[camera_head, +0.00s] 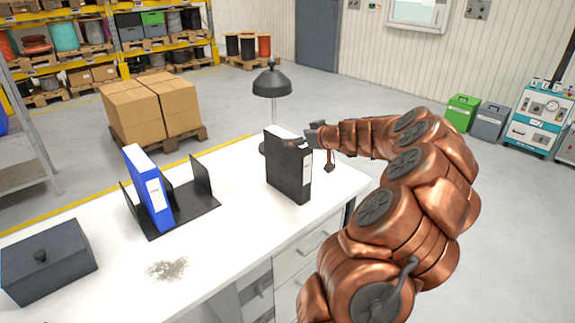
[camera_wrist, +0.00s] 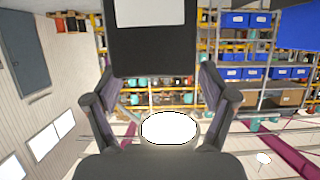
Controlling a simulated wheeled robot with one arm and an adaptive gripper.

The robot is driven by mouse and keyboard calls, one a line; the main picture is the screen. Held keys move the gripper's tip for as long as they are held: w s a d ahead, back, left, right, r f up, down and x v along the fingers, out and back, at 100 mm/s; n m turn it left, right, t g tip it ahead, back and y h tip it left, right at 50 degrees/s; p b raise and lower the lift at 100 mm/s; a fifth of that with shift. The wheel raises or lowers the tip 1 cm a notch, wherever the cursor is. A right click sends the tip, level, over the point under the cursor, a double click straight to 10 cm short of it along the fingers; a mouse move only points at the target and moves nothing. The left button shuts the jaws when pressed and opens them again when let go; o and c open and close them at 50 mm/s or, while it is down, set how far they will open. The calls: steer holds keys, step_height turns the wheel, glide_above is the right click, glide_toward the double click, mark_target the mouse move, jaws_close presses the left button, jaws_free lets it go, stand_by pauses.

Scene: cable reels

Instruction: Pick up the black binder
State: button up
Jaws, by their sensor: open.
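The black binder (camera_head: 288,168) stands upright on the white desk, with a pale label on its spine. It also fills the top middle of the wrist view (camera_wrist: 154,52), where a whitish patch shows on it. My gripper (camera_head: 318,146) is at the binder's upper right side in the head view. In the wrist view my gripper (camera_wrist: 157,78) is open, with one finger on each side of the binder's near edge. Whether a finger touches the binder I cannot tell. Part of the gripper is hidden behind the binder in the head view.
A dark desk lamp (camera_head: 272,84) stands just behind the binder. A blue binder (camera_head: 147,188) leans in a black rack (camera_head: 207,203) to the left. A dark lidded box (camera_head: 48,262) is at the front left of the desk (camera_head: 215,262). Bare desk lies between rack and binder.

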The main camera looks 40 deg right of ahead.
mark_target(290, 137)
steer(key=p+x, duration=0.1)
steer(key=x, duration=0.2)
steer(key=shift+d, duration=0.15)
steer(key=shift+w+f, duration=0.3)
steer(key=shift+w, duration=0.35)
steer(key=shift+c, duration=0.3)
jaws_close()
